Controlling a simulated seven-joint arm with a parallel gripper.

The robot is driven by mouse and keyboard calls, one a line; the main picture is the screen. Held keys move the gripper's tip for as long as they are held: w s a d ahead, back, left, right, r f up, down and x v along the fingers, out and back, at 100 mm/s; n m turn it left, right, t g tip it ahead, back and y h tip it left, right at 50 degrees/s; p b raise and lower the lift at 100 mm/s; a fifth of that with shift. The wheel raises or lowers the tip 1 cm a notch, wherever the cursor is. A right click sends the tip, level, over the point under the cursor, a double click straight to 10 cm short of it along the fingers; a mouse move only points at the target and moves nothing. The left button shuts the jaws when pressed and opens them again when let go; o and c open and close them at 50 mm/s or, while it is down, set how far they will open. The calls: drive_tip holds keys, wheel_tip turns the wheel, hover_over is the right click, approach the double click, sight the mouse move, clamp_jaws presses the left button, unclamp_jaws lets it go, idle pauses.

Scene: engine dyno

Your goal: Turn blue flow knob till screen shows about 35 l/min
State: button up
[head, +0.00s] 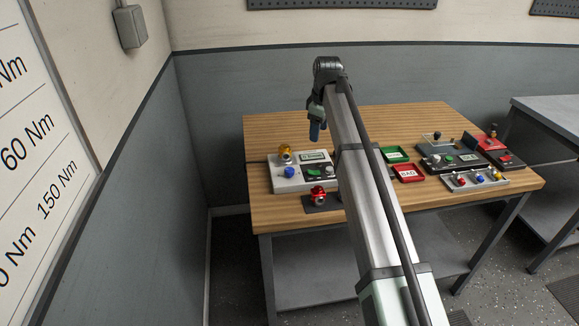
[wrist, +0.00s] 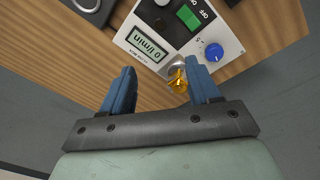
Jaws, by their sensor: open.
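The blue flow knob (head: 289,172) sits on a pale control box (head: 286,184) at the table's left. In the wrist view the blue knob (wrist: 214,52) is beyond the tip of the right-hand finger, apart from it. The box's screen (wrist: 147,43) appears upside down and seems to read 0 l/min; in the head view the screen (head: 314,155) is too small to read. My gripper (head: 316,130) hangs above the box. In the wrist view my gripper (wrist: 162,85) is open, with nothing held between its blue fingers.
A gold fitting (wrist: 179,82) shows between the fingers, near the right-hand one. A green switch (wrist: 187,16) marked OFF is beside the screen. A red fitting (head: 318,193) stands in front of the box. Red (head: 408,173) and green (head: 395,154) trays and other control boxes lie further right.

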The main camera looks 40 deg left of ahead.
sight(289, 169)
drive_tip(key=s+a+r+n+g+h, duration=0.1)
drive_tip(key=s+a+r+n, duration=0.15)
drive_tip(key=s+a, duration=0.45)
drive_tip(key=shift+n, duration=0.25)
drive_tip(key=f, duration=0.4)
drive_tip(key=s+d+f, duration=0.1)
drive_tip(key=f, duration=0.4)
drive_tip(key=s+d+f, duration=0.1)
drive_tip(key=f, duration=0.4)
drive_tip(key=shift+c, duration=0.2)
drive_tip(key=c, duration=1)
